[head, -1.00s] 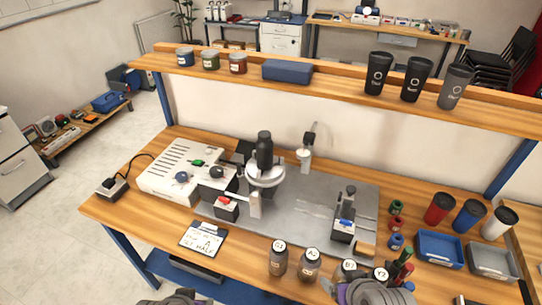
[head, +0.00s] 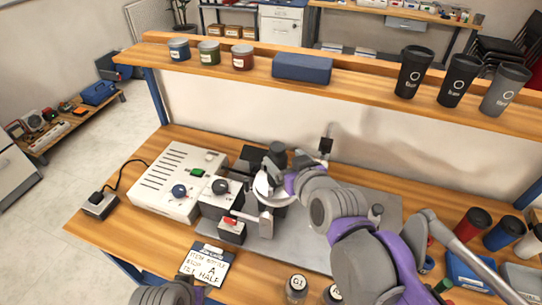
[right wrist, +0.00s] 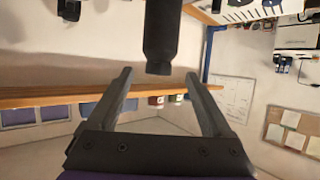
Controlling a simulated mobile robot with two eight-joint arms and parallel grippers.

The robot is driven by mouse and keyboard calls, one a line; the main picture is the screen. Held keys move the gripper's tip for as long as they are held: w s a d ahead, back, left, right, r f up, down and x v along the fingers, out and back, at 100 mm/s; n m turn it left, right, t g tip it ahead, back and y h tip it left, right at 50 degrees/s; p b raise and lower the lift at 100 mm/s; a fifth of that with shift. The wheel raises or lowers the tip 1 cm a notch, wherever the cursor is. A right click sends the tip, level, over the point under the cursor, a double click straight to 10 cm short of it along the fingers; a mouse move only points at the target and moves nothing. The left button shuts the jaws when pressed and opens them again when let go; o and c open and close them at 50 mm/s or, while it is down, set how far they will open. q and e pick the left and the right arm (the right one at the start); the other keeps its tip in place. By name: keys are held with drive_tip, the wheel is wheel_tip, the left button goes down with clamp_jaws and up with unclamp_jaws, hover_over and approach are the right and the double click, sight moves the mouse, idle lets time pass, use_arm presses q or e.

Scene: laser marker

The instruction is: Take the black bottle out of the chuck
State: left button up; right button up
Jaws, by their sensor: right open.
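My right gripper (right wrist: 158,74) is open, one finger to each side of the bottle, with gaps visible on both sides. In the head view the right gripper (head: 272,183) is at the chuck, its fingers hard to make out.
A white control box (head: 178,182) stands left of the chuck. A clamp post (head: 266,222) and a lettered card (head: 206,265) are in front. Labelled jars (head: 296,288) stand at the front edge. A shelf (head: 345,82) with cups and jars runs behind.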

sight(274, 147)
drive_tip(key=shift+x, duration=4.75)
drive_tip(key=shift+d, duration=0.1)
drive_tip(key=shift+r, duration=0.1)
clamp_jaws()
